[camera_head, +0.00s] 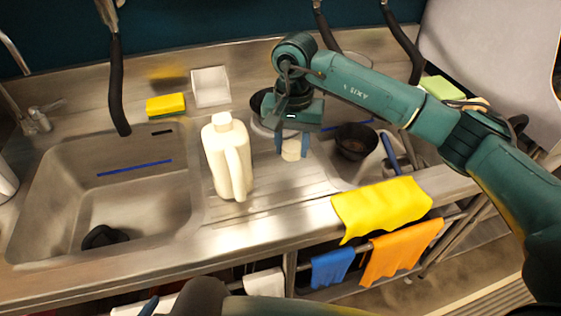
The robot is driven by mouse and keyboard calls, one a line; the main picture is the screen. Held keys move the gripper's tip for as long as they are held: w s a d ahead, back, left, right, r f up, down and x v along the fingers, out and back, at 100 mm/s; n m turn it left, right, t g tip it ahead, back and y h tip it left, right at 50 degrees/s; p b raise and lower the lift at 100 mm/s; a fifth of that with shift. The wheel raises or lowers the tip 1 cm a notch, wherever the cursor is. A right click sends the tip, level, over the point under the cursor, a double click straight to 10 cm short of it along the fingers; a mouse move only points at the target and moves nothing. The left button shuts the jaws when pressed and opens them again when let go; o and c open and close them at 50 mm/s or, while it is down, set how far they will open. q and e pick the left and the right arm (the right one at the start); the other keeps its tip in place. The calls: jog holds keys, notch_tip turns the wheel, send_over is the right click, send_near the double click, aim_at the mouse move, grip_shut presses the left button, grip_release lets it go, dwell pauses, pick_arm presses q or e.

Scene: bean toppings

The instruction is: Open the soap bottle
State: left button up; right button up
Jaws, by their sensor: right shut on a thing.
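The soap bottle (227,165) is a cream-white jug with a side handle. It stands upright on the ribbed drainboard between the basins. Its narrow top (222,120) looks pale and blunt; I cannot tell whether that is a cap or a bare neck. My right gripper (291,145) points down to the right of the bottle, apart from it. Its blue fingers are shut on a small cream cylinder (291,152), which looks like a cap. Whether the cylinder touches the drainboard is unclear. A dark and green part of my own arm shows at the bottom edge; my left gripper is not seen.
A yellow sponge (166,105) and a white square dish (211,86) lie behind the bottle. The left basin (150,195) holds a dark object. A dark bowl (355,141) stands right of my gripper. A yellow cloth (382,206) drapes over the front edge.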

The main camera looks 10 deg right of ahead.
aim_at(291, 175)
notch_tip(291, 175, down, 6)
jog(key=shift+s+p, duration=0.1)
jog(key=shift+p, duration=0.4)
jog(key=shift+f, duration=0.3)
jog(key=o, duration=1.1)
